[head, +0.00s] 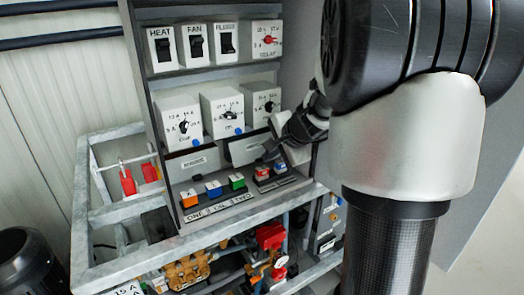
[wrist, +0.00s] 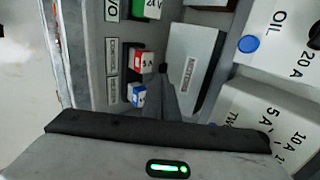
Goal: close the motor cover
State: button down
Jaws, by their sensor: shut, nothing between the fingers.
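A grey, labelled flap that I take for the motor cover (head: 245,149) sits on the panel under the row of white knob boxes. It seems tilted out from the panel, its lower edge forward; its label is too small to read. In the wrist view the flap (wrist: 197,70) lies right of the fingers, its label facing the camera. My gripper (head: 273,150) is shut and empty at the flap's right side. In the wrist view the shut fingertips (wrist: 162,72) are close to the flap's edge; I cannot tell whether they touch.
A second labelled flap (head: 194,163) lies to the left. Below are a red block (wrist: 142,60) and a blue block (wrist: 137,94), close to my fingers. White knob boxes (head: 222,113) stand above. A metal frame (head: 120,275) runs along the front.

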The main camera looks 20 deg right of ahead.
jog(key=shift+w, duration=0.15)
jog(key=shift+f, duration=0.1)
jog(key=f+b, duration=0.1)
jog(key=b, duration=0.1)
jog(key=shift+w+b, duration=0.1)
jog(key=shift+b, duration=0.2)
jog(key=t+b, duration=0.1)
jog(key=b, duration=0.2)
jog(key=shift+w+f+b, duration=0.15)
jog(key=shift+f+b, duration=0.05)
jog(key=shift+b, duration=0.2)
jog(key=b, duration=0.3)
jog(key=t+b, duration=0.1)
jog(key=b, duration=0.2)
jog(key=shift+f+t+y+b, duration=0.25)
jog(key=shift+t+y+b, duration=0.05)
jog(key=shift+b, duration=0.1)
jog(key=t+b, duration=0.1)
jog(key=b, duration=0.5)
jog(key=shift+w+a+f+t+y+b, duration=0.1)
jog(key=shift+a+f+t+y+b, duration=0.2)
jog(key=shift+f+t+b, duration=0.1)
jog(key=shift+t+b, duration=0.3)
jog(key=shift+b, duration=0.4)
jog(key=shift+w+d+r+t+b, duration=0.15)
jog(key=shift+r+t+b, duration=0.2)
jog(key=shift+b, duration=0.35)
jog(key=shift+r, duration=0.15)
